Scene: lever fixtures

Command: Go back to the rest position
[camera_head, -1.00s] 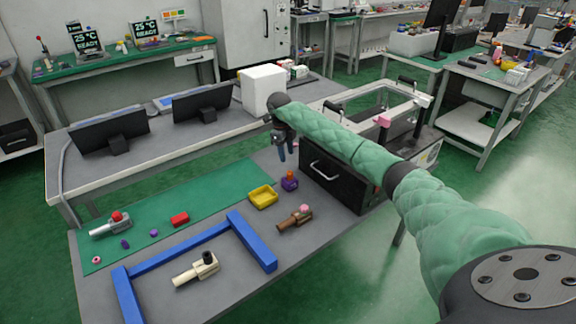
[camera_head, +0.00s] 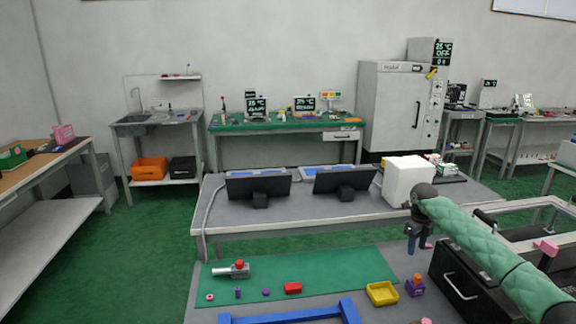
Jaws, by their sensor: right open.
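My right arm comes in from the right in a green padded sleeve. My right gripper (camera_head: 414,243) hangs pointing down, open and empty, above the far right of the near table, left of the black case (camera_head: 462,287). It is apart from the lever fixtures. A grey lever fixture with a red knob (camera_head: 232,270) lies on the green mat (camera_head: 330,267) at left. A purple fixture with an orange top (camera_head: 415,287) stands below the gripper. Only the pink top of another fixture (camera_head: 426,321) shows at the bottom edge. My left gripper is out of view.
The near table also holds a yellow tray (camera_head: 382,294), a red block (camera_head: 292,288) and a blue frame (camera_head: 290,317). Behind stand two monitors (camera_head: 258,186) and a white box (camera_head: 408,180). Green floor (camera_head: 140,240) is open at left.

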